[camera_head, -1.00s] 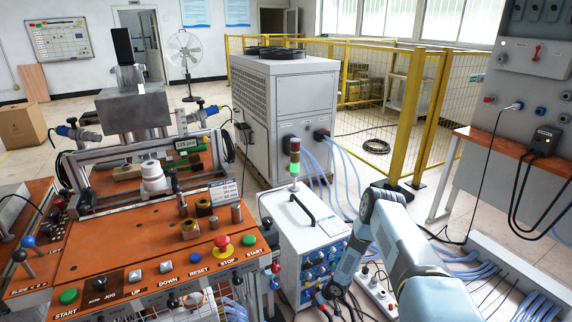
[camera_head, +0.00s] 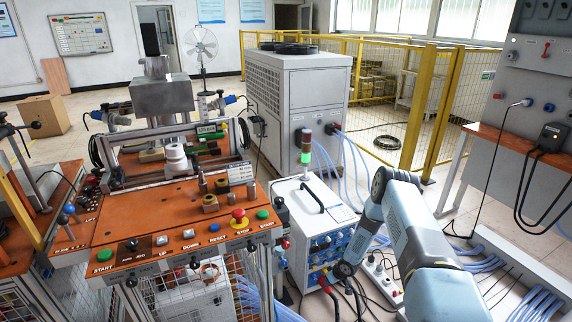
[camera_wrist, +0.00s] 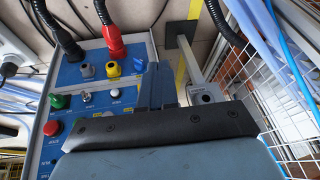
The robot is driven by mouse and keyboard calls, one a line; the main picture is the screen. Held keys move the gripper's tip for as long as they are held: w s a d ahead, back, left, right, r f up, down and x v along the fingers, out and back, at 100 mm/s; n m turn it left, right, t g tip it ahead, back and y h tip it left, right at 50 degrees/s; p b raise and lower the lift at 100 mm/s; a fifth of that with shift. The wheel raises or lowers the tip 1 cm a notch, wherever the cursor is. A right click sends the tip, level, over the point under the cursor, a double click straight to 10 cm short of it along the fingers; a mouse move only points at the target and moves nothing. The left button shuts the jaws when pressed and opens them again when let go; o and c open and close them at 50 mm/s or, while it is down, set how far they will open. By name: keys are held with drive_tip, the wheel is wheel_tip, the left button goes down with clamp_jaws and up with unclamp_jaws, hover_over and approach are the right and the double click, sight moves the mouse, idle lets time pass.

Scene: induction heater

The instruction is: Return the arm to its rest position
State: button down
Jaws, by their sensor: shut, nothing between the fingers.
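My arm (camera_head: 425,240) comes in from the lower right of the head view and bends down beside the white-and-blue power unit (camera_head: 310,225). Its far end is low, by that unit's front, and my fingers cannot be made out there. In the wrist view my gripper (camera_wrist: 158,88) shows its blue-grey fingers closed together above the dark mounting bar, with nothing held. Behind them is a blue control panel (camera_wrist: 100,88) with a red cable plug (camera_wrist: 114,42), black cables, knobs and buttons. The fingers overlap the panel's right edge in the picture; I cannot tell whether they touch it.
An orange-topped press bench (camera_head: 150,215) with buttons stands left of the power unit. A grey chiller (camera_head: 300,105) stands behind, with blue hoses. Cables and a white power strip (camera_head: 382,278) lie near my arm. A grey cabinet (camera_head: 540,90) is at right.

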drive_tip(key=w+d+r+m+t+h, duration=0.1)
drive_tip(key=w+d+r+h, duration=0.2)
drive_tip(key=r, duration=1.1)
drive_tip(key=w+d+r, duration=0.3)
drive_tip(key=w+r, duration=0.3)
drive_tip(key=r, duration=0.8)
drive_tip(key=s+d+r+m+t+h, duration=0.1)
drive_tip(key=s+r, duration=0.2)
drive_tip(key=r, duration=1.1)
drive_tip(key=s+d+r+m+h, duration=0.1)
drive_tip(key=s+r, duration=0.2)
drive_tip(key=r, duration=1.1)
drive_tip(key=s+r+m, duration=0.2)
drive_tip(key=s+r, duration=1.7)
drive_tip(key=r, duration=0.1)
drive_tip(key=s+a+r, duration=0.2)
drive_tip(key=s, duration=1)
drive_tip(key=s+a+r+m+y, duration=0.1)
drive_tip(key=s+a+r, duration=0.1)
drive_tip(key=s, duration=1.1)
drive_tip(key=shift+s+r+m+t, duration=0.2)
drive_tip(key=shift+r+m+t, duration=0.1)
drive_tip(key=shift+r, duration=0.45)
